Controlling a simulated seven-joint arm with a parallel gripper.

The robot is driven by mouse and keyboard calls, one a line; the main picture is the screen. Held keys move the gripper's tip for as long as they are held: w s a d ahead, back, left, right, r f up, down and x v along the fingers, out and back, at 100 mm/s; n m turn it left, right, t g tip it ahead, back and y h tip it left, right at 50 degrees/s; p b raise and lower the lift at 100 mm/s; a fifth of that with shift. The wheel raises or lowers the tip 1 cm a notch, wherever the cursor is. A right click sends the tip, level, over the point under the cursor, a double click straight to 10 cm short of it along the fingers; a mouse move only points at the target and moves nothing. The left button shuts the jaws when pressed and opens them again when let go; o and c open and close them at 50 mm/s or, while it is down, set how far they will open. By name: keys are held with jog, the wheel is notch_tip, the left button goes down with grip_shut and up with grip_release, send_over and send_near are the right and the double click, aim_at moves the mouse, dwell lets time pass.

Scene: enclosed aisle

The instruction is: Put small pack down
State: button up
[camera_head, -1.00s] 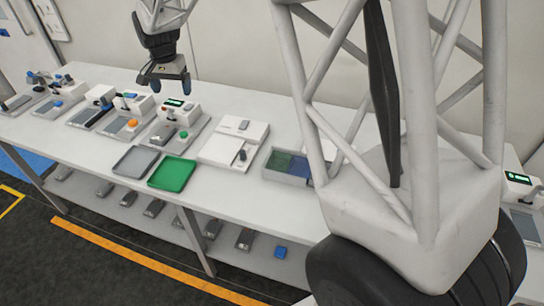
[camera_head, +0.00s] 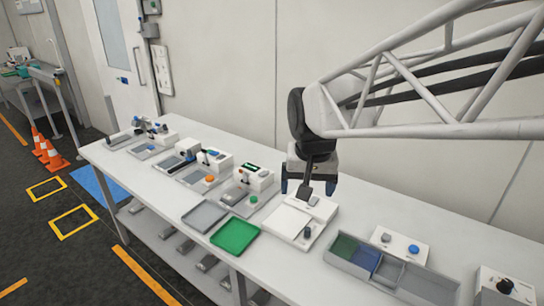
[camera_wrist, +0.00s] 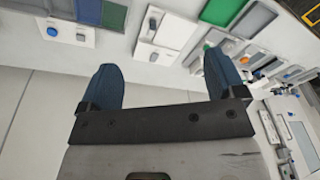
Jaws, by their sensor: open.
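My gripper (camera_head: 308,188) is above the white fixture (camera_head: 286,222) on the bench, its two blue fingers apart. In the wrist view the fingers (camera_wrist: 160,62) have nothing between them. A small grey block, possibly the small pack (camera_head: 313,200), is on the raised back part of the white fixture, just below the fingers. A dark round piece (camera_head: 307,232) is at the fixture's right side. From these views I cannot tell for sure which item is the small pack, or whether the fingers touch anything.
A green tray (camera_head: 234,236) and a grey tray (camera_head: 204,216) lie left of the fixture. A divided bin (camera_head: 400,290) with green and blue compartments stands to the right, near a white panel with knobs (camera_head: 400,243). Several device stations fill the left of the bench. Orange cones (camera_head: 54,157) stand on the floor.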

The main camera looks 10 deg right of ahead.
jog(key=s+d+f+n, duration=0.1)
jog(key=s, duration=0.6)
jog(key=s+d+f+n, duration=0.1)
jog(key=s+f, duration=0.1)
jog(key=s, duration=0.6)
jog(key=shift+s+d+t, duration=0.2)
jog(key=shift+d+t, duration=0.05)
jog(key=shift+t, duration=0.05)
dwell(0.9)
